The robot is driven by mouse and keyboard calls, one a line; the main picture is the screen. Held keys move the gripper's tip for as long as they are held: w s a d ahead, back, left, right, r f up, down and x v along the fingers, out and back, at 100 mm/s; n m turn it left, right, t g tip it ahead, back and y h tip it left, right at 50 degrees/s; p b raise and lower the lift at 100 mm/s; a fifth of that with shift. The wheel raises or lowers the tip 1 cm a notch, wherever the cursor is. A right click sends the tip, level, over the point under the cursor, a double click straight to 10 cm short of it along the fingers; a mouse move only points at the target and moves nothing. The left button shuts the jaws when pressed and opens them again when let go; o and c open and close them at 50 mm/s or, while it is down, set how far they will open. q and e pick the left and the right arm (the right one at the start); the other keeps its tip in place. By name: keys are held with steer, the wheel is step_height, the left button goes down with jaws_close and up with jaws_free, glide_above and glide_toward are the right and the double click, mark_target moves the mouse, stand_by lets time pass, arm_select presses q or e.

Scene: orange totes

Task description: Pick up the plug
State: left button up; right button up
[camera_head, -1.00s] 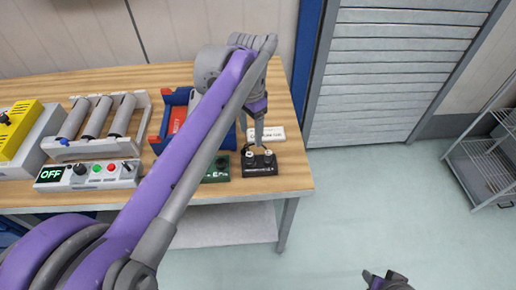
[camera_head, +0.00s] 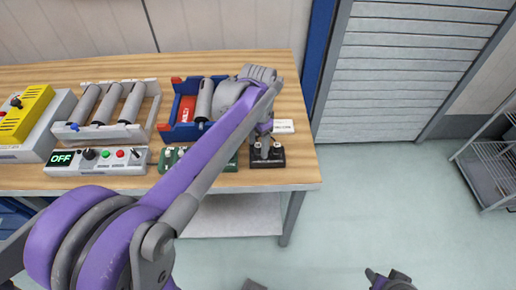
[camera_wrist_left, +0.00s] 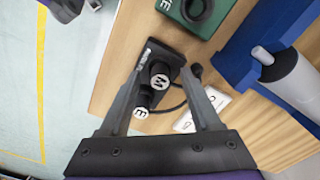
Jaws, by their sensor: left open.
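A black block (camera_head: 268,156) sits near the right front of the wooden table. In the left wrist view, two black plugs with white lettered caps stand on it, one plug (camera_wrist_left: 160,76) farther and one plug (camera_wrist_left: 143,101) nearer. A black cable runs from the block's right side. My left gripper (camera_head: 263,140) points down over the block. In the left wrist view, my left gripper (camera_wrist_left: 163,76) is open, its fingers on either side of the plugs; contact cannot be told. Part of my right gripper (camera_head: 388,281) shows at the bottom edge, its fingers unclear.
A white label card (camera_head: 284,126) lies behind the block. A green block (camera_head: 170,158) stands to the left, partly behind my arm. A blue bin (camera_head: 178,130) with a grey roller, a white roller rack (camera_head: 118,130) and a control box (camera_head: 95,160) are farther left.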

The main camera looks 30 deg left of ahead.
arm_select(q)
jaws_close()
steer(key=shift+r, duration=0.1)
